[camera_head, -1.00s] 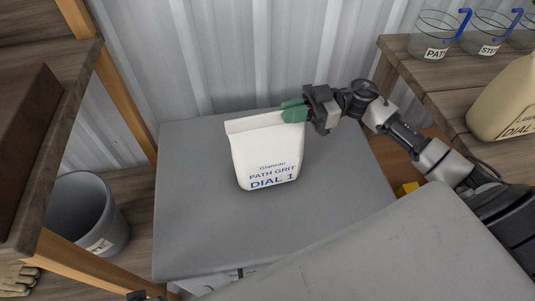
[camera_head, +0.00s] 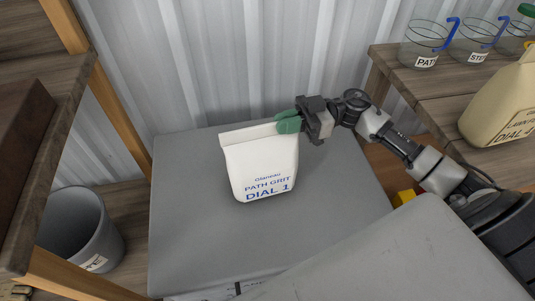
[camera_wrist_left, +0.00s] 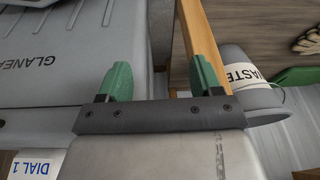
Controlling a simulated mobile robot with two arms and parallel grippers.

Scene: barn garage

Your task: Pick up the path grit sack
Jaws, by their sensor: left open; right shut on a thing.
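The white path grit sack (camera_head: 260,165), marked "PATH GRIT DIAL 1", is upright at the grey surface (camera_head: 190,240). My right gripper (camera_head: 287,123) is shut on the sack's top right corner, its green fingertips pinching the folded top edge. I cannot tell whether the sack's base touches the surface. Part of the sack's label (camera_wrist_left: 35,165) also shows at the lower left of the left wrist view. My left gripper (camera_wrist_left: 162,80) is open and empty there, green fingertips apart. It is not seen in the head view.
A grey bin (camera_head: 80,230) stands left, beside wooden shelving (camera_head: 95,110). On the right, a wooden bench (camera_head: 440,95) holds labelled clear jugs (camera_head: 424,45) and a beige container (camera_head: 500,100). Corrugated metal wall (camera_head: 220,60) closes the back. The grey surface around the sack is clear.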

